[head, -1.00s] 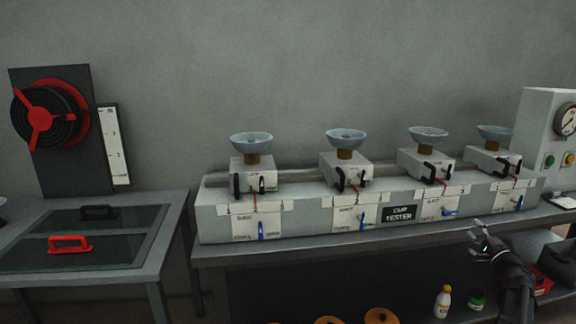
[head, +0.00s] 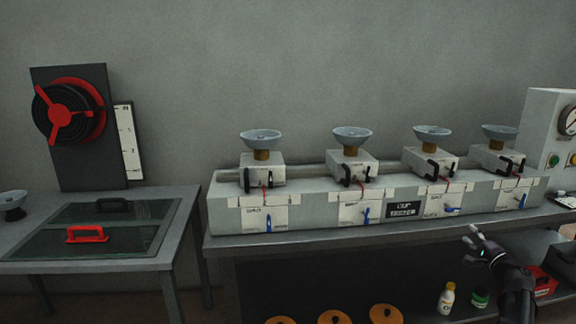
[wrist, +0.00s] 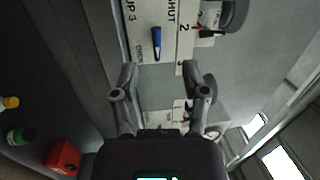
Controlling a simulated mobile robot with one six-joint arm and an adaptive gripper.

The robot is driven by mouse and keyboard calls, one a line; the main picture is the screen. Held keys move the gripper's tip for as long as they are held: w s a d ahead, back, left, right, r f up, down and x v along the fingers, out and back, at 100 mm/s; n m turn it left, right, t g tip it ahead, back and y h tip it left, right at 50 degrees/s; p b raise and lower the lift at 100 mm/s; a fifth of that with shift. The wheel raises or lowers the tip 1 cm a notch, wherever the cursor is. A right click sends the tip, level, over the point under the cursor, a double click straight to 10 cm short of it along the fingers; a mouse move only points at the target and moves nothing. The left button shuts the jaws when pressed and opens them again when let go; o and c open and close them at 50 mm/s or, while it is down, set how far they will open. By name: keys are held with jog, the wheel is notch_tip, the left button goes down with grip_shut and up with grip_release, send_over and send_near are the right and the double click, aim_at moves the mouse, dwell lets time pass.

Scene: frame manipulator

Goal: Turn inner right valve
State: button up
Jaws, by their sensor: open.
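The cup tester (head: 300,219) is a long grey box with several bowl stations and blue valve handles. The inner right valve (head: 452,209) is a blue handle lying roughly sideways on the third station's white label. In the wrist view the blue handle (wrist: 157,43) sits beyond the fingertips, beside OPEN and SHUT lettering. My gripper (head: 474,238) is open and empty, below and right of this valve in the head view. In the wrist view my gripper (wrist: 159,70) has its fingers spread, with the handle between their lines and apart from them.
The outer right valve (head: 522,200) and inner left valve (head: 366,214) stand more upright. The bench edge (head: 340,246) runs below the tester. A white bottle (head: 446,299), green jar (head: 480,297) and red box (head: 543,281) lie on the lower shelf. A gauge box (head: 545,130) stands right.

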jog(key=a+f+n+g+y, duration=0.2)
jog(key=a+f+n+g, duration=0.35)
jog(key=a, duration=0.85)
jog(key=a+f+n+g+y, duration=0.35)
jog(key=a+f+g, duration=0.2)
jog(key=a, duration=0.85)
jog(key=s+a+f+n+g+h, duration=0.3)
jog(key=s+a+f+g+h, duration=0.15)
jog(key=s+a, duration=0.35)
jog(key=s+a+f+n+g+h, duration=0.3)
jog(key=s+a+f, duration=0.3)
jog(key=s+a, duration=0.15)
notch_tip(320, 180, up, 24)
jog(key=s+h+p, duration=0.1)
jog(key=s+p, duration=0.1)
jog(key=p, duration=2.1)
jog(key=shift+s+d+f+n+g, duration=0.15)
jog(key=shift+s+f+n+g, duration=0.1)
jog(key=shift+n+g, duration=0.2)
